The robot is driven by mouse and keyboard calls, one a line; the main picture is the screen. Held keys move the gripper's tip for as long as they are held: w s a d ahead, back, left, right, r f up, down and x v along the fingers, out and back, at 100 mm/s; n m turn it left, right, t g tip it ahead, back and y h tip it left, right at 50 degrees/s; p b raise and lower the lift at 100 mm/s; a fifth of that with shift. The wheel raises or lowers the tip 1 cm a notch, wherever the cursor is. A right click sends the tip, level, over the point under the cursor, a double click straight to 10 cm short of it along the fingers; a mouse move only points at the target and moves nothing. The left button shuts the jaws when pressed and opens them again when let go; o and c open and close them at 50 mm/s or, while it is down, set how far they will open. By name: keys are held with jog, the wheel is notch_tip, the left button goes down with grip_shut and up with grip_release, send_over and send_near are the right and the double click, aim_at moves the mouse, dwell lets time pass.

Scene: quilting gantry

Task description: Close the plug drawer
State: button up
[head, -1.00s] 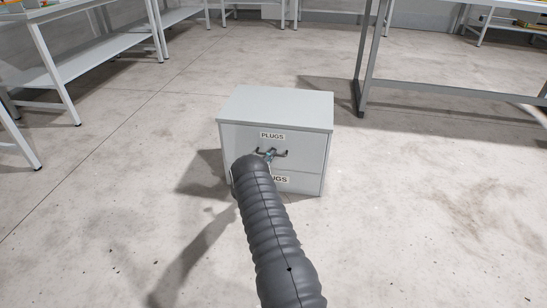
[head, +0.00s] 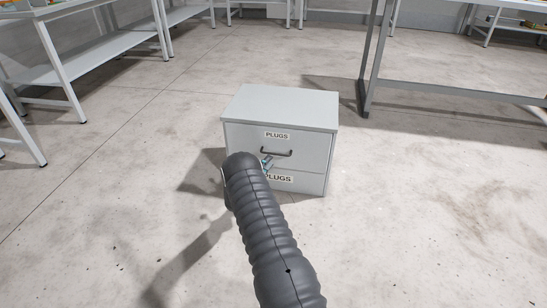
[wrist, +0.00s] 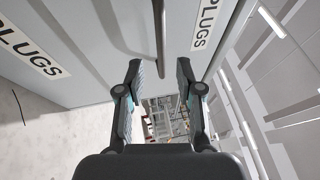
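The plug cabinet (head: 280,108) is a light grey box on the floor, with a drawer front above another, each labelled PLUGS. The upper drawer front (head: 307,150) looks about flush with the cabinet; I see no clear gap. Its dark bar handle (head: 277,153) also shows in the wrist view (wrist: 160,35). My gripper (head: 268,165) is just below and left of the handle in the head view, mostly hidden behind my arm. In the wrist view my gripper (wrist: 158,70) is open and empty, its fingertips apart near the cabinet front, with the handle ahead between them.
The lower PLUGS label (head: 279,178) is partly covered by my gripper. A grey metal table frame (head: 370,60) stands behind right. White benches (head: 100,65) line the back left. The floor (head: 430,210) around the cabinet is clear.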

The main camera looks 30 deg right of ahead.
jog(key=v, duration=0.5)
jog(key=shift+s+a, duration=0.15)
jog(key=shift+a, duration=0.15)
